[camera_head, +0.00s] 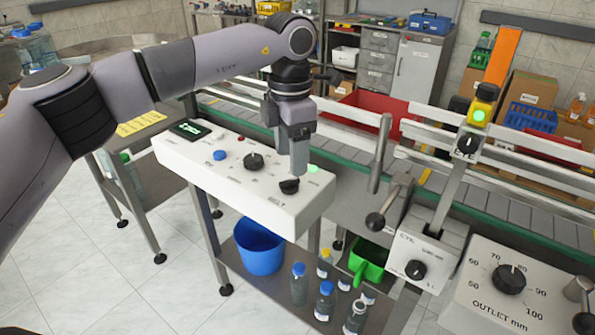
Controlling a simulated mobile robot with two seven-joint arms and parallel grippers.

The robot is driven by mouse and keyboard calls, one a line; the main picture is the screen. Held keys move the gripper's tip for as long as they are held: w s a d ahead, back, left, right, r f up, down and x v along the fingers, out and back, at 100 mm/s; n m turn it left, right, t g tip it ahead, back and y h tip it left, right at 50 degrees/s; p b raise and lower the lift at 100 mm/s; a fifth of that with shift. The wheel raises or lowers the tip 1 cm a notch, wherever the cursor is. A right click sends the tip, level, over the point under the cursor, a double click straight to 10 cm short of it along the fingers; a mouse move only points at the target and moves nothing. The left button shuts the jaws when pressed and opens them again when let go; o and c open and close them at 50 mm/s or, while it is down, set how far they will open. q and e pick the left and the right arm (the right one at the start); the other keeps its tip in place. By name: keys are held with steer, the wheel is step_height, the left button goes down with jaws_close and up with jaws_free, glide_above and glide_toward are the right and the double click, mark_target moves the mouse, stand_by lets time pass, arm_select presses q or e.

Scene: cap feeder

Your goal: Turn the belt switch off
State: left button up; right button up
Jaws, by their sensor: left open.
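The belt switch (289,186) is a black knob at the right end of the white control box (240,195), above the "BELT" label. I cannot tell whether a finger touches the knob. My right gripper does not show.
The box also carries a display (190,129), a blue button (220,155) and another black knob (253,161). The conveyor (350,178) runs behind. A ball-ended lever (375,221) and the eye box (425,250) stand to the right. A blue bucket (259,250) and bottles sit below.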

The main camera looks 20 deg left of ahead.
mark_target(290, 183)
arm_select(q)
steer(key=shift+f+p, duration=0.3)
steer(key=shift+f, duration=2.45)
steer(key=c, duration=1)
steer(key=shift+n, duration=0.3)
steer(key=n+b, duration=0.1)
steer(key=n, duration=0.4)
steer(key=shift+w+n, duration=0.1)
steer(key=shift+n, duration=0.2)
steer(key=n, duration=0.5)
steer(key=shift+a+r+n+b, duration=0.1)
steer(key=shift+a+n+b, duration=0.05)
steer(key=shift+n+b, duration=0.2)
